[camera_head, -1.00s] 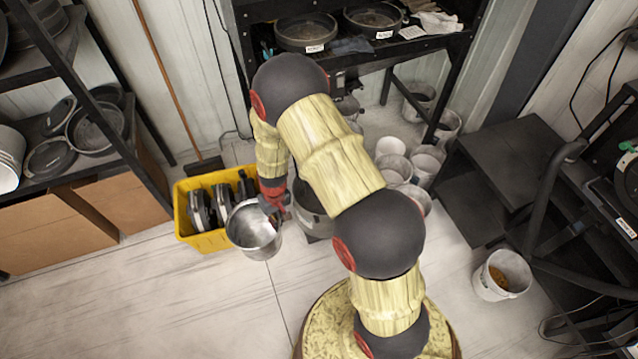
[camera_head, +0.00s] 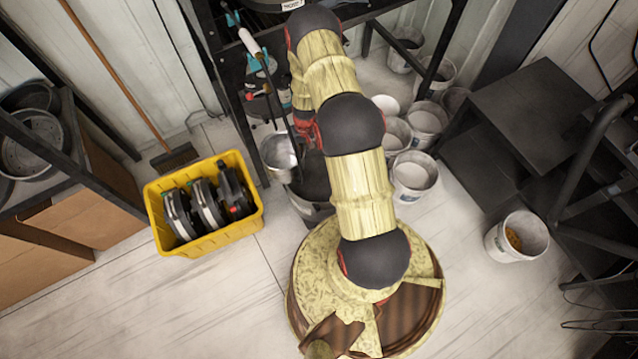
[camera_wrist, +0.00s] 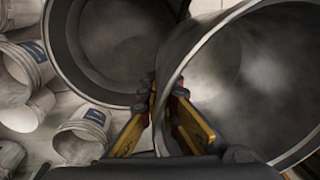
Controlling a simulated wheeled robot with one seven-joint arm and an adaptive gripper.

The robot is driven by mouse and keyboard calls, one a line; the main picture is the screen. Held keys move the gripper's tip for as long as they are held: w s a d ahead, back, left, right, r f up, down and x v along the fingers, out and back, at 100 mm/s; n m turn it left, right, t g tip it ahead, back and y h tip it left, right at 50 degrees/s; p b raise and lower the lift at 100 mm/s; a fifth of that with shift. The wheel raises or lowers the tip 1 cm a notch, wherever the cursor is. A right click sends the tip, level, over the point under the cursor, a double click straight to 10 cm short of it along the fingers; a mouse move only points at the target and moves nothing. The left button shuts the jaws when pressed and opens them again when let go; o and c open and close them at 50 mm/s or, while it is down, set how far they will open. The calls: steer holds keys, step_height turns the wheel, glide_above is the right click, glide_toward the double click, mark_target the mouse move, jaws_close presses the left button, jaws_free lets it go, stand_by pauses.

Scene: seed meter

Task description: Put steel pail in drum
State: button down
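The shiny steel pail (camera_head: 279,156) hangs from my gripper (camera_head: 304,130) in the head view, at the upper left of the drum. In the wrist view the pail (camera_wrist: 252,82) fills the right side, and my gripper (camera_wrist: 164,90) is shut on its rim, one finger on each side of the wall. The dark grey drum (camera_head: 304,204) stands on the floor, partly hidden by my arm. In the wrist view its open mouth shows at the left (camera_wrist: 118,78), and the pail covers its right edge. I cannot tell the height between them.
A yellow crate (camera_head: 211,242) with several dark discs stands at left. A broom (camera_head: 174,157) leans behind it. Several white buckets (camera_head: 414,172) stand right of my arm, and another bucket (camera_head: 517,237) stands apart near black steps (camera_head: 532,105). A black bench stands behind the drum.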

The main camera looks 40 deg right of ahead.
steer(key=s+d+f+m+b, duration=0.1)
steer(key=s+d+f+b, duration=0.15)
steer(key=d+f, duration=0.45)
steer(key=s+d+f+m+b, duration=0.1)
steer(key=s+d+f+b, duration=0.1)
steer(key=s+d+f, duration=0.5)
steer(key=shift+w+a+f+b, duration=0.15)
steer(key=shift+w+f+b, duration=0.45)
steer(key=shift+f, duration=1.4)
steer(key=shift+w+a+f+b, duration=0.2)
steer(key=shift+f+b, duration=0.65)
steer(key=shift+f, duration=1.2)
steer(key=shift+w+a+f+b, duration=0.15)
steer(key=shift+w+f+b, duration=0.45)
steer(key=shift+f, duration=1.4)
steer(key=shift+s, duration=0.2)
steer(key=c, duration=2)
jaws_free()
steer(key=shift+c, duration=0.2)
step_height(320, 180, up, 12)
steer(key=d+p, duration=0.1)
steer(key=p, duration=0.3)
steer(key=shift+s, duration=0.25)
